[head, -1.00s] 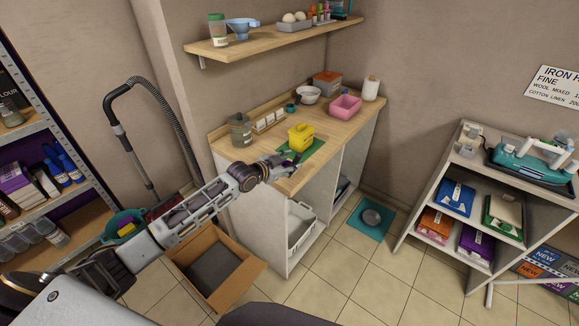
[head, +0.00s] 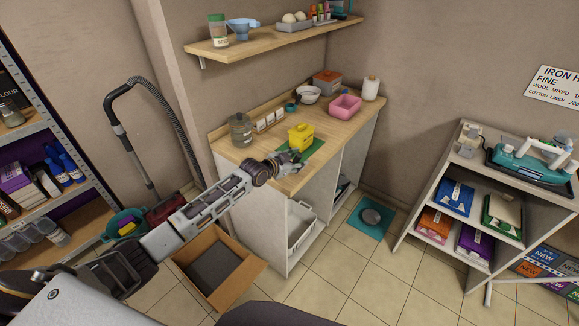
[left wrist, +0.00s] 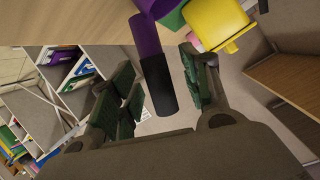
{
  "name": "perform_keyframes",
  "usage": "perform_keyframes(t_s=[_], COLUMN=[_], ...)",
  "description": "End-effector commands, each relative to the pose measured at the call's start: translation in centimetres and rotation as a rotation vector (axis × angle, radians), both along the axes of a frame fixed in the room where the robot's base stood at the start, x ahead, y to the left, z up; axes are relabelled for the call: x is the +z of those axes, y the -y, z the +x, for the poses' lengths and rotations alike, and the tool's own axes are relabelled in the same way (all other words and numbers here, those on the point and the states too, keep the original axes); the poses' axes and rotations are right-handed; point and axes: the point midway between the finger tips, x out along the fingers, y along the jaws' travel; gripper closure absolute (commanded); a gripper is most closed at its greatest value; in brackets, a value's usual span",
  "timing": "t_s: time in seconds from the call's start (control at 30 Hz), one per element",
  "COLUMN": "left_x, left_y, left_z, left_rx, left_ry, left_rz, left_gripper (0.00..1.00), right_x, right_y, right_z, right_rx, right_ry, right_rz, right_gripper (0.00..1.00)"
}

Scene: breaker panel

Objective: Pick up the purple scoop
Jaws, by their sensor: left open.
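The purple scoop (left wrist: 148,38) shows in the left wrist view, with a purple shaft and a black handle end (left wrist: 159,85). Its upper part runs out of the top of that view. My left gripper (left wrist: 155,62) is open, with one finger on each side of the handle and gaps visible between. In the head view my left gripper (head: 288,162) is at the counter's front edge, just in front of the yellow container (head: 301,138). I cannot make out the scoop there; the gripper seems to cover it. My right gripper is not in view.
The yellow container sits on a green mat (head: 317,147) on the wooden counter (head: 340,128). An open cardboard box (head: 245,277) is on the floor below my arm.

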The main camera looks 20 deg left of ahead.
Motion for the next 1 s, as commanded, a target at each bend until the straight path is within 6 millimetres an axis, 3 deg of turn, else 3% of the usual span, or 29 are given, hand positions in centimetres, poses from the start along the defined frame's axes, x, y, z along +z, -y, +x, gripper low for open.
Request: perform_keyframes(t_s=[0.2,0.57,1.0], left_x=[-0.02,-0.02,0.39], left_y=[-0.01,-0.01,-0.03], left_z=[-0.02,-0.03,0.01], left_rx=[0.000,0.000,0.000], left_ry=[0.000,-0.001,0.000], left_rz=[0.000,0.000,0.000], left_gripper=[0.53,0.99,1.00], right_x=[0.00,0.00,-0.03], right_y=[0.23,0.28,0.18], right_z=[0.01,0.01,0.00], right_rx=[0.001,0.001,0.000], right_ry=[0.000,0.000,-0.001], right_rz=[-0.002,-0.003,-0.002], right_gripper=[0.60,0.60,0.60])
